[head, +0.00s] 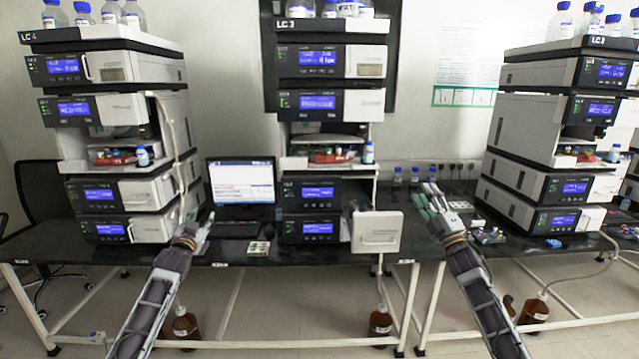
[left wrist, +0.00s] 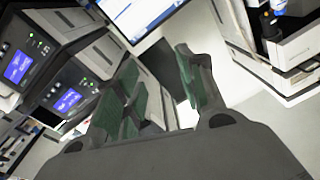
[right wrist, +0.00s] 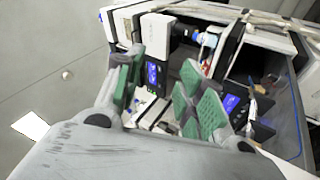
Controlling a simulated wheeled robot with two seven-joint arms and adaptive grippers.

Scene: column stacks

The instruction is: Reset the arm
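My left gripper (head: 200,226) is in front of the bench edge, left of the middle column stack. In the left wrist view its green-padded fingers (left wrist: 160,90) stand apart with nothing between them. My right gripper (head: 430,195) is over the front of the bench, between the middle and right stacks. In the right wrist view its fingers (right wrist: 163,90) are also apart and empty. Both forearms reach in from the lower edge of the head view.
Instrument stacks stand at left (head: 125,150), middle (head: 322,130) and right (head: 560,130). An open white door panel (head: 377,232) juts out near the middle. Brown bottles (head: 185,324) stand on the floor.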

